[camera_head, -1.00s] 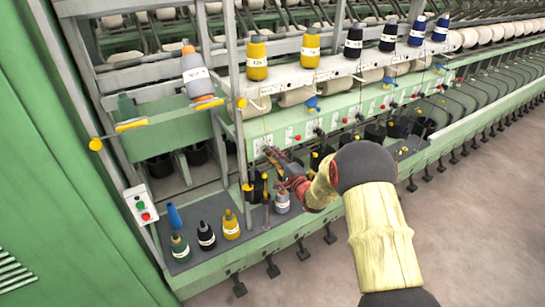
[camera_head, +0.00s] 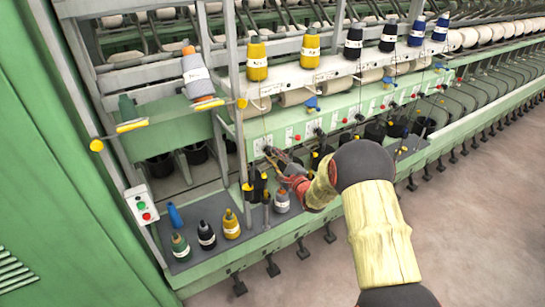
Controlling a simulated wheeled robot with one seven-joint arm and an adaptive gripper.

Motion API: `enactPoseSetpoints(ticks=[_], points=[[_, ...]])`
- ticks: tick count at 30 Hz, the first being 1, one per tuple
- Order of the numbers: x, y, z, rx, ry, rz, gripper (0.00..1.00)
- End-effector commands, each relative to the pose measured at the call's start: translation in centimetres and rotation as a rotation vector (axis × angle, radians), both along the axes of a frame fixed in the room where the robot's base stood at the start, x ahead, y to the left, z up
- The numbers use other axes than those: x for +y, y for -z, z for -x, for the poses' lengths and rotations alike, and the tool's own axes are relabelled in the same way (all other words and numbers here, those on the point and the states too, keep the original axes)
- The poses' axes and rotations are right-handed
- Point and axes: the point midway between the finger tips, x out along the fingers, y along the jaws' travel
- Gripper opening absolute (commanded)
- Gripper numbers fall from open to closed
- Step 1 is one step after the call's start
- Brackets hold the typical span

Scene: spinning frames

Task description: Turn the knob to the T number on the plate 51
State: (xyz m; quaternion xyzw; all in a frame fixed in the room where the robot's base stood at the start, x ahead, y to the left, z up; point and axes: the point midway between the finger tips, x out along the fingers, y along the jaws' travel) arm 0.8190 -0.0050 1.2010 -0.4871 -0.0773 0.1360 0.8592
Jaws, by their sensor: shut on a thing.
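A row of small white plates with knobs runs along the green panel (camera_head: 345,108) of the spinning frame; the plate numbers are too small to read. My gripper (camera_head: 268,153) is at the left part of this panel, its fingertips at the plate (camera_head: 263,143) near the left end. It appears closed on a small knob there, which the fingers hide. The knob's pointer and its setting cannot be seen. Further right on the panel, other dark knobs (camera_head: 320,132) show beside their plates.
Yellow, black and blue bobbins (camera_head: 311,48) stand on the shelf above. Green, black and yellow bobbins (camera_head: 206,236) stand on the grey tray (camera_head: 185,258) below left. A switch box (camera_head: 141,205) is on the left post. The floor (camera_head: 470,220) at right is clear.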

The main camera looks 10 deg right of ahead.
Motion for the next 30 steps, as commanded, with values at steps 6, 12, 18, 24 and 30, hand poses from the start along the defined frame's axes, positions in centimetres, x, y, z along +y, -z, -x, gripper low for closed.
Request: enactPoseSetpoints(ticks=[6, 12, 18, 24, 30], points=[[0.0, 0.1, 0.0, 0.001, 0.0, 0.0, 0.25], [0.0, 0.1, 0.0, 0.001, 0.0, 0.0, 0.37], [0.0, 0.0, 0.0, 0.0, 0.0, 0.001, 0.42], [0.0, 0.0, 0.1, 0.0, 0.0, 0.001, 0.42], [-0.7, 0.1, 2.0, 0.002, 0.001, 0.001, 0.42]])
